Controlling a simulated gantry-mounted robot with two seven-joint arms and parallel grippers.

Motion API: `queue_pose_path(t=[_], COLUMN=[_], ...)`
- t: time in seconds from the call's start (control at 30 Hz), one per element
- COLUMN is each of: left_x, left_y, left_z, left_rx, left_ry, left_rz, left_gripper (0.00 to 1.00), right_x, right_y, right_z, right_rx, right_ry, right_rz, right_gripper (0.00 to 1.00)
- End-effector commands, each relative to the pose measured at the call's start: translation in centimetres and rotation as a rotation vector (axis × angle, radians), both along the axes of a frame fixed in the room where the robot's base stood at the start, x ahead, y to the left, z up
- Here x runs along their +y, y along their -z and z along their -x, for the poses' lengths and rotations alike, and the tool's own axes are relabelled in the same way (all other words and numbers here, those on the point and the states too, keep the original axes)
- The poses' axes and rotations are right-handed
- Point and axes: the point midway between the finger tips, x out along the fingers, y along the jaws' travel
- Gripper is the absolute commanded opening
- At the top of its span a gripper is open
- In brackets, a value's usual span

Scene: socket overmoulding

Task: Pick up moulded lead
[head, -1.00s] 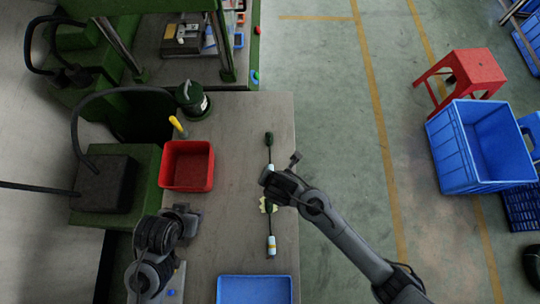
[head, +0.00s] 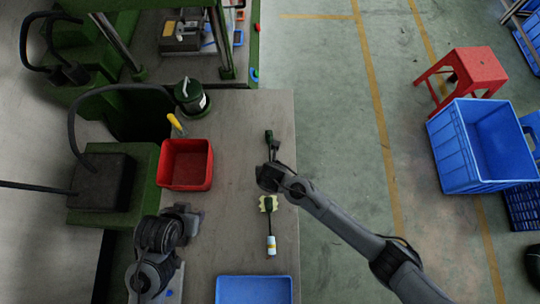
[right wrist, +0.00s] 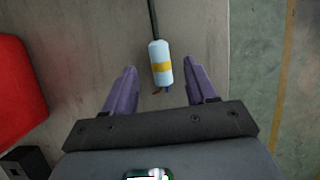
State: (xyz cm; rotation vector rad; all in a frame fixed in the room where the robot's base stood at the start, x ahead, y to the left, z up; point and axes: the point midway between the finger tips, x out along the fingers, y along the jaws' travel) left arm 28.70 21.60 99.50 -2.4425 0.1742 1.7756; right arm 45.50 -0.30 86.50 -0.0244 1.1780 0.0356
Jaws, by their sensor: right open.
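A lead with a dark connector (head: 269,136) lies on the grey table, its cable running down under my right arm. In the right wrist view its light blue plug with a yellow band (right wrist: 160,65) lies between the purple fingers of my right gripper (right wrist: 160,85), which is open. In the head view my right gripper (head: 270,172) hides that plug.
A red bin (head: 186,185) stands left of the leads, with a yellow handle (head: 175,122) above it. A blue tray (head: 254,290) is at the bottom edge. A dark green canister (head: 190,98) stands at the back. A blue crate (head: 437,150) and red stool (head: 473,68) are on the floor.

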Motion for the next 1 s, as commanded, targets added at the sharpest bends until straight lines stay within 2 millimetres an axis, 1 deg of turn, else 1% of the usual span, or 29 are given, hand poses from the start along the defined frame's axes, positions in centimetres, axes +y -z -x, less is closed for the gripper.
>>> queue_pose_path(t=[0.03, 0.1, 0.2, 0.33, 0.57, 0.67, 0.93, 1.0], left_x=[0.0, 0.0, 0.1, 0.2, 0.3, 0.3, 0.2, 0.1], left_y=[0.2, 0.3, 0.5, 0.6, 0.6, 0.6, 0.6, 0.5], left_z=[0.0, 0.0, 0.0, 0.0, 0.0, 0.0, 0.0, 0.0], left_rx=[0.0, 0.0, 0.0, 0.001, 0.0, 0.001, 0.001, 0.0], left_ry=[0.001, 0.002, 0.003, 0.006, 0.009, 0.008, 0.006, 0.004], left_rz=[0.0, -0.002, -0.004, -0.01, -0.014, -0.014, -0.008, -0.005], left_gripper=[0.43, 0.43, 0.43, 0.43, 0.43, 0.43, 0.43, 0.43], right_x=[0.0, 0.0, 0.1, 0.0, 0.0, 0.0, 0.0, 0.0], right_y=[0.7, 1.5, 2.5, 3.1, 3.1, 3.1, 3.1, 3.1], right_z=[-0.4, -0.9, -1.3, -1.6, -1.6, -1.6, -1.6, -1.6], right_rx=[0.001, 0.001, 0.001, 0.0, -0.001, -0.001, -0.001, -0.001], right_ry=[0.001, 0.002, 0.001, 0.0, 0.0, 0.001, 0.001, 0.001], right_rz=[0.001, 0.0, 0.001, 0.001, 0.001, 0.001, 0.001, 0.0], right_gripper=[0.57, 0.57, 0.57, 0.57, 0.57, 0.43, 0.01, 0.0])
